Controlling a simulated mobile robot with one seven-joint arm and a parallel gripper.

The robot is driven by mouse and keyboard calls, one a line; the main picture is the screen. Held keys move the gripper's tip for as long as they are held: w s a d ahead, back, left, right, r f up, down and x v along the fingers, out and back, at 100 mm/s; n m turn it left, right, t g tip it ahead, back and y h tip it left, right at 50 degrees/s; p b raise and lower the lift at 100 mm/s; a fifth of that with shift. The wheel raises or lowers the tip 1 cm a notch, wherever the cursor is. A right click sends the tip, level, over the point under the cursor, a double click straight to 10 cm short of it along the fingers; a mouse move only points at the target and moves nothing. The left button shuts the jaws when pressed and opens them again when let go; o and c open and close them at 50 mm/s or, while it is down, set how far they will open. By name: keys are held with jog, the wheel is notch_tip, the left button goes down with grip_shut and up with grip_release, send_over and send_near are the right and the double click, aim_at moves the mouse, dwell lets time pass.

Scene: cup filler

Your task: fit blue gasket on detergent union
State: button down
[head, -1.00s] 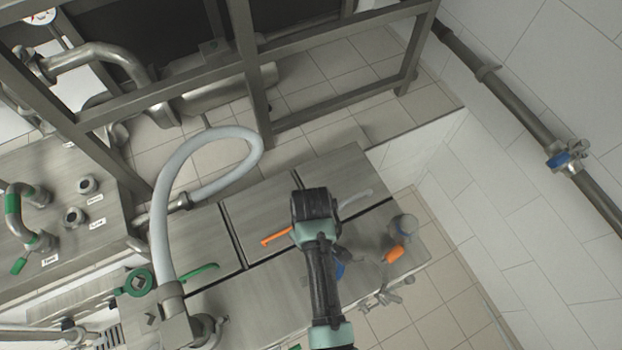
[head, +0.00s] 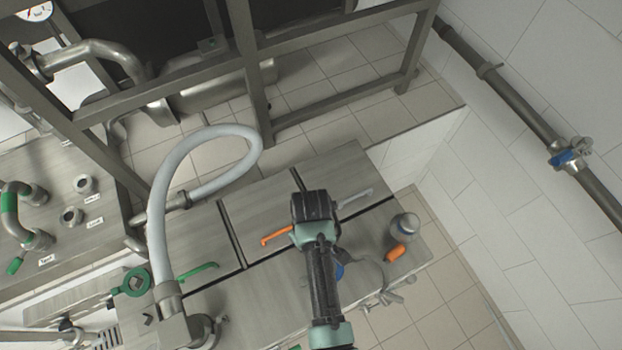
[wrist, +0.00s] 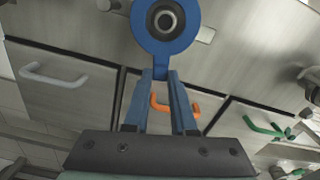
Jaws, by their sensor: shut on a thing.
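The blue gasket (wrist: 165,45) is a flat ring with a tab, at the top of the wrist view. My gripper (wrist: 161,74) is shut on its tab. A grey round metal fitting (wrist: 175,20) with a dark bore shows in the middle of the ring. I cannot tell whether the ring touches it or is only lined up with it. In the head view a bit of blue (head: 340,271) shows beside my arm, and my arm hides my fingertips. I cannot tell which fitting is the detergent union; labelled unions (head: 72,216) stand on the left panel.
Steel panels with an orange handle (head: 276,236), a green handle (head: 199,271) and a grey handle (head: 356,197) lie around my arm. A pale hose (head: 158,225) loops at left. A grey-topped piece (head: 405,224) and an orange piece (head: 396,254) are at right. Steel frame bars cross behind.

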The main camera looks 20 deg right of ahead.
jog(key=shift+f+b, duration=0.3)
jog(key=shift+f, duration=0.3)
jog(key=c, duration=0.7)
grip_release()
jog(key=shift+o, duration=0.2)
notch_tip(320, 180, up, 18)
jog(key=p, duration=0.4)
